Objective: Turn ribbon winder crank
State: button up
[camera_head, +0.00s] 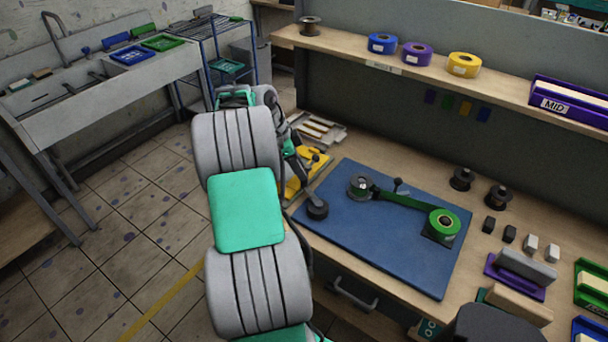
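The ribbon winder lies on a blue mat (338,232) on the workbench. It has a dark reel (361,186) at its left end. A green ribbon (405,202) runs from there to a green ribbon roll (443,223) on a dark stand at the right. A small dark post (399,186) stands beside the ribbon. A dark round piece (317,209) at the mat's left edge may be the crank knob; I cannot tell. My gripper (300,158) is at the far end of my arm, left of the reel, small and partly hidden; its fingers are unclear.
A yellow tray (318,162) lies beside my gripper, with pale strips (322,130) behind it. Black spools (498,197), small blocks and a purple holder (513,283) stand right of the mat. A shelf (345,47) with ribbon rolls (417,54) overhangs the bench's back.

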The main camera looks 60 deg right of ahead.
jog(key=x, duration=0.4)
jog(key=shift+f+p, duration=0.15)
jog(key=shift+p, duration=0.15)
jog(key=shift+c, duration=0.5)
grip_shut()
jog(key=shift+w, duration=0.1)
dwell(0.5)
